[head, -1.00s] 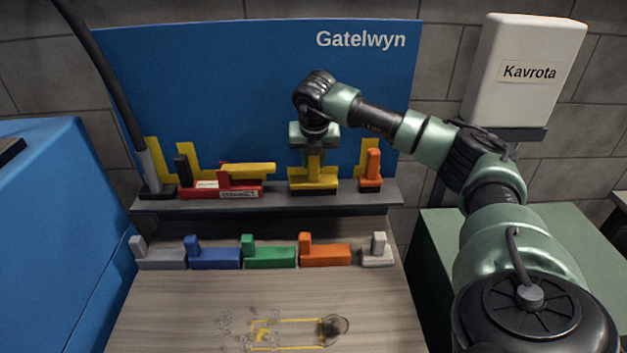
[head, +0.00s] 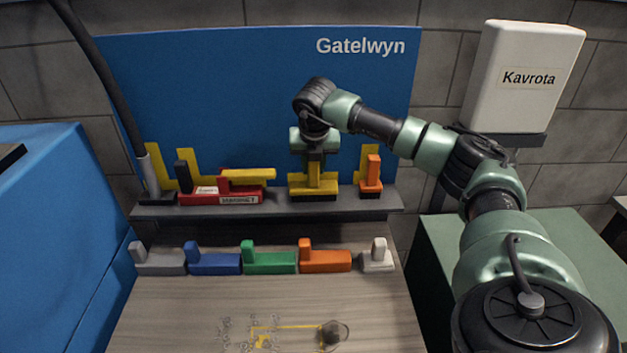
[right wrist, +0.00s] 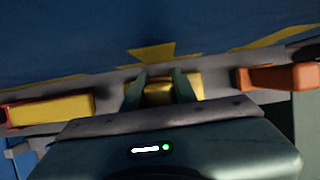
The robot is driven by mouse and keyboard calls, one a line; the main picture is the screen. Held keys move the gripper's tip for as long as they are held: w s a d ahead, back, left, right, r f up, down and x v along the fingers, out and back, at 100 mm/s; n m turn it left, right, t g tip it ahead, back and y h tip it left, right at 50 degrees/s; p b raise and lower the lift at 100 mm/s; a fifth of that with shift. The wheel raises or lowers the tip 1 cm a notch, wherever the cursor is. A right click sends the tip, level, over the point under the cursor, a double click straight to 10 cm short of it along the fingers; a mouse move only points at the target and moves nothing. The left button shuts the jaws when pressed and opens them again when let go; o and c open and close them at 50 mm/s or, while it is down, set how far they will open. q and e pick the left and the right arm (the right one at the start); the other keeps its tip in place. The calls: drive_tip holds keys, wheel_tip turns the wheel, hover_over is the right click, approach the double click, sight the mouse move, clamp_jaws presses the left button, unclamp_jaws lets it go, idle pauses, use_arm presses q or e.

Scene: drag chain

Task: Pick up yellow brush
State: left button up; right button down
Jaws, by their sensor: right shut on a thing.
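The yellow brush (head: 313,185) stands on the dark shelf in front of the blue panel, its dark bristle side down on the shelf. My right gripper (head: 314,168) comes from above and is shut on the brush's upright handle. In the right wrist view the two fingers of my right gripper (right wrist: 158,88) stand on either side of the yellow brush (right wrist: 158,94). The lower part of the brush is partly hidden there. No gap between brush and shelf can be made out. My left gripper is not in view.
Left on the shelf (head: 160,210) is a red block with a yellow piece (head: 248,175). An orange block (head: 371,175) stands close right of the brush. Several coloured blocks, including a green one (head: 268,262), line the table below. A white box (head: 525,85) hangs at right.

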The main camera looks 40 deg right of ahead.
drive_tip(key=shift+a+r+b, duration=0.1)
drive_tip(key=shift+r+b, duration=0.1)
drive_tip(key=shift+b, duration=0.3)
drive_tip(key=shift+s+r, duration=0.1)
drive_tip(key=shift+r, duration=0.3)
wheel_tip(320, 180, up, 6)
drive_tip(key=b, duration=0.2)
drive_tip(key=shift+a+b, duration=0.1)
drive_tip(key=shift+b, duration=0.2)
drive_tip(key=s+a+b, duration=0.3)
drive_tip(key=s+a, duration=0.9)
drive_tip(key=s, duration=0.3)
drive_tip(key=shift+a, duration=0.25)
